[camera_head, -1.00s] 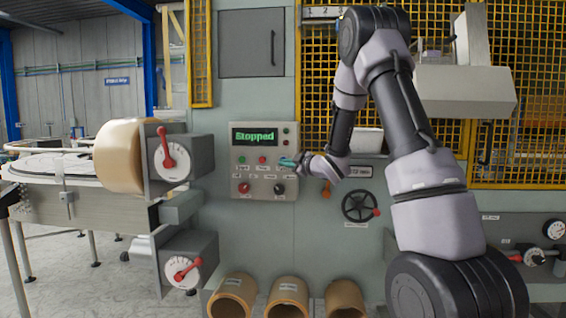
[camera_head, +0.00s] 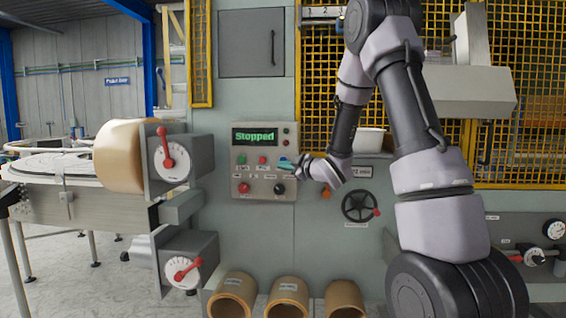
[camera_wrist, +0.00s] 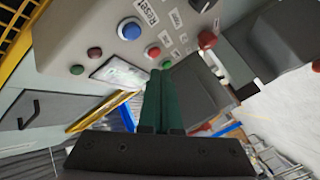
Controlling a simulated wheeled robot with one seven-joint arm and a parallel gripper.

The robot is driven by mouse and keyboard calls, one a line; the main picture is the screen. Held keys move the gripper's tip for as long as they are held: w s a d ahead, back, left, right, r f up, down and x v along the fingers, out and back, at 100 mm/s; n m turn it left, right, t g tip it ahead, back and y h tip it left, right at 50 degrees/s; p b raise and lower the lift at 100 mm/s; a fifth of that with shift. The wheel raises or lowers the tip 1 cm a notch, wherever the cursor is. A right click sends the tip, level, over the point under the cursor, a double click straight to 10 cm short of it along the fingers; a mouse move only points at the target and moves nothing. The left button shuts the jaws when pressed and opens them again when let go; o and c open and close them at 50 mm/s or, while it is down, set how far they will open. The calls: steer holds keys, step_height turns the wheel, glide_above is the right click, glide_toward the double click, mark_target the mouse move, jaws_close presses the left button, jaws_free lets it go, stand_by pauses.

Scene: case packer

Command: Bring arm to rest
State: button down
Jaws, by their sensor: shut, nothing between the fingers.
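My gripper (camera_head: 287,164) is in front of the right part of the control panel (camera_head: 240,139) in the head view. In the wrist view my gripper (camera_wrist: 162,75) shows its green fingers pressed together with nothing between them. The panel's display (camera_head: 254,136) reads "Stopped" in green. In the wrist view a blue button (camera_wrist: 130,29) and a red button (camera_wrist: 153,52) lie beyond the fingertips. I cannot tell whether the fingertips touch the panel. My arm arches up and over from the lower right.
A black handwheel (camera_head: 358,206) sits below and right of the gripper. A yellow mesh guard (camera_head: 530,130) stands behind my arm. Brown rolls (camera_head: 287,297) lie low in front. A tape roll (camera_head: 120,157) and red-handled dials (camera_head: 168,160) are at the left.

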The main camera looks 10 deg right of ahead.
steer(key=shift+r, duration=0.1)
steer(key=s+d+r+m+g+h, duration=0.2)
steer(key=s+d+r+m+h, duration=0.5)
steer(key=s+d+r+m, duration=0.3)
steer(key=s+a+f+m+g, duration=0.1)
steer(key=s+m+g, duration=0.1)
steer(key=s, duration=0.7)
steer(key=s+a+m+g, duration=0.2)
steer(key=s+m, duration=0.2)
steer(key=s, duration=0.5)
steer(key=s+a+f+m+g+y, duration=0.1)
steer(key=s+m+g, duration=0.1)
steer(key=s, duration=0.7)
steer(key=shift+s+a+f+m, duration=0.35)
steer(key=shift+a+m, duration=0.05)
steer(key=shift+m, duration=0.3)
